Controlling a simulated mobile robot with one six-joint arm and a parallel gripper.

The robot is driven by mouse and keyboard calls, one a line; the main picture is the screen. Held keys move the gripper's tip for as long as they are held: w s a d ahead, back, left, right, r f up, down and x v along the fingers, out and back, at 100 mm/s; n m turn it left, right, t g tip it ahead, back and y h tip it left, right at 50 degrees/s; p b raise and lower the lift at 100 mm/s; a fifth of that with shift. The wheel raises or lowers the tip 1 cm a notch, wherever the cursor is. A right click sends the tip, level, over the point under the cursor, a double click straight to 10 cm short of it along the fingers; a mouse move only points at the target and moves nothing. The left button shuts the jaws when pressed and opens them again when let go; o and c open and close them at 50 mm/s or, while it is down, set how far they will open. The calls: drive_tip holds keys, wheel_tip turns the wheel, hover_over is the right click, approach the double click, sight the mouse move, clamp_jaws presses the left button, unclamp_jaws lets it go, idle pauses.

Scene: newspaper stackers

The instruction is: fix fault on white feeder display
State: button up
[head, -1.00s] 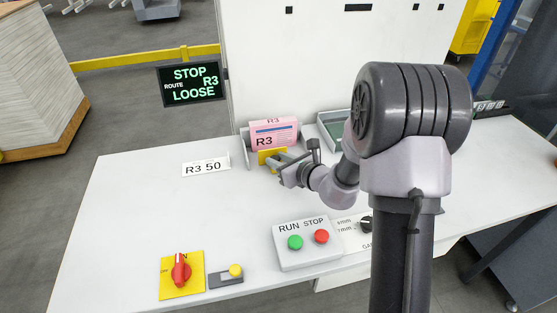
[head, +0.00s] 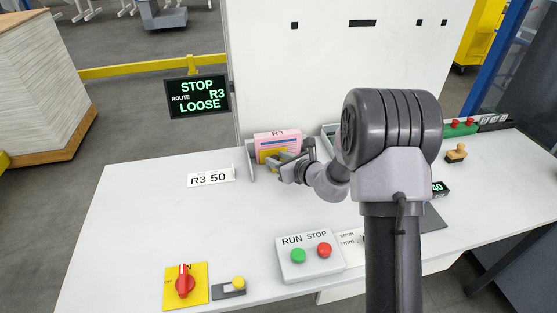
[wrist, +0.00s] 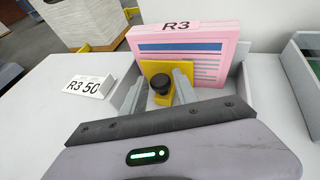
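The black display (head: 198,96) at the white feeder reads STOP, ROUTE R3, LOOSE in green. A pink stack (head: 278,143) labelled R3 stands upright in a grey holder on the white table (head: 140,220); it also shows in the wrist view (wrist: 195,42). A yellow part with a black knob (wrist: 160,83) sits in front of the stack. My gripper (wrist: 157,92) is open, its fingers on either side of the knob, with no clear contact visible. In the head view my gripper (head: 280,166) is just in front of the stack.
A RUN STOP box (head: 310,256) with green and red buttons is at the front. A red rotary switch (head: 184,282) and a yellow button (head: 238,283) are at front left. An R3 50 card (head: 210,178) stands left of the stack. A stamp (head: 456,153) is at right.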

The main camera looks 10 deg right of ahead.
drive_tip(key=p+v, duration=0.4)
drive_tip(key=v, duration=1.3)
drive_tip(key=shift+s+d+r, duration=0.15)
drive_tip(key=shift+d, duration=0.05)
